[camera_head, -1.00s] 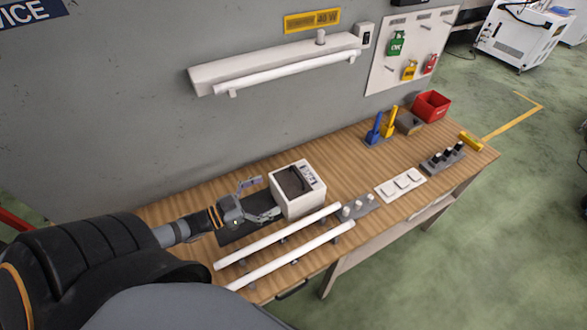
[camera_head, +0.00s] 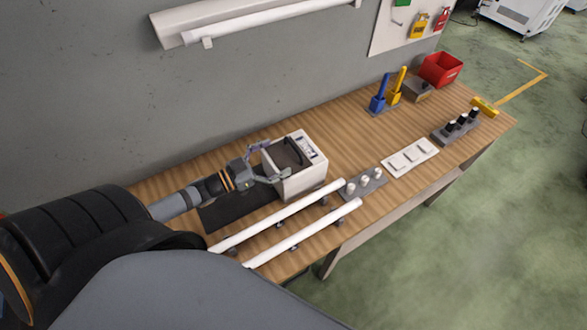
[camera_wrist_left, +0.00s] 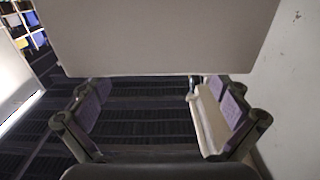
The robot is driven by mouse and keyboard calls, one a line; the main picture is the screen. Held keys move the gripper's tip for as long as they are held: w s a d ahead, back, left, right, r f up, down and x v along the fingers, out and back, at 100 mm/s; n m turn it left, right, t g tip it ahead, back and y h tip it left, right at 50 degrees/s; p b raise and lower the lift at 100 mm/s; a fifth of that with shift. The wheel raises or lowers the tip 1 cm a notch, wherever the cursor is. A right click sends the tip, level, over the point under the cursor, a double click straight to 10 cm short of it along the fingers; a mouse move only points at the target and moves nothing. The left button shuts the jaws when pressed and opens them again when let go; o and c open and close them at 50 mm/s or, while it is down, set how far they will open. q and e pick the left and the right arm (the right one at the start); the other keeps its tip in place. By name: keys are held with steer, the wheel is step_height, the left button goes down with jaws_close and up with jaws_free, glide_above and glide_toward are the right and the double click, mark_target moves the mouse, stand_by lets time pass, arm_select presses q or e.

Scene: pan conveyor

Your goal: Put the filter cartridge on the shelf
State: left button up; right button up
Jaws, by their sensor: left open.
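No object that I can clearly tell as the filter cartridge shows, and no shelf is clear either. A white box-shaped device (camera_head: 303,181) with a dark recessed top stands on the wooden bench. My left gripper (camera_head: 274,163) is open at the left side of this device, its fingers level with the upper part. In the left wrist view the open left gripper (camera_wrist_left: 152,105) has the pale device face (camera_wrist_left: 165,40) just ahead of and above its fingers. My right gripper is not in view.
A dark mat (camera_head: 240,208) lies under the left gripper. Two white tubes (camera_head: 305,232) lie on holders along the bench's front. Knobs (camera_head: 365,181), a switch plate (camera_head: 410,157), blue and yellow tools (camera_head: 378,97) and a red bin (camera_head: 441,69) stand to the right. A grey wall rises behind.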

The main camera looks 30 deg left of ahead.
mark_target(294, 147)
arm_select(q)
steer(key=shift+w+d, duration=0.1)
steer(key=shift+w, duration=0.15)
steer(key=b+x, duration=0.3)
steer(key=x, duration=0.1)
steer(key=shift+d+f, duration=0.2)
steer(key=shift+d, duration=0.05)
steer(key=shift+w+d+r, duration=0.1)
steer(key=shift+w+d, duration=0.05)
steer(key=shift+w, duration=0.2)
steer(key=shift+c, duration=0.7)
steer(key=shift+r, duration=0.1)
steer(key=c, duration=1.3)
steer(key=shift+r, duration=0.1)
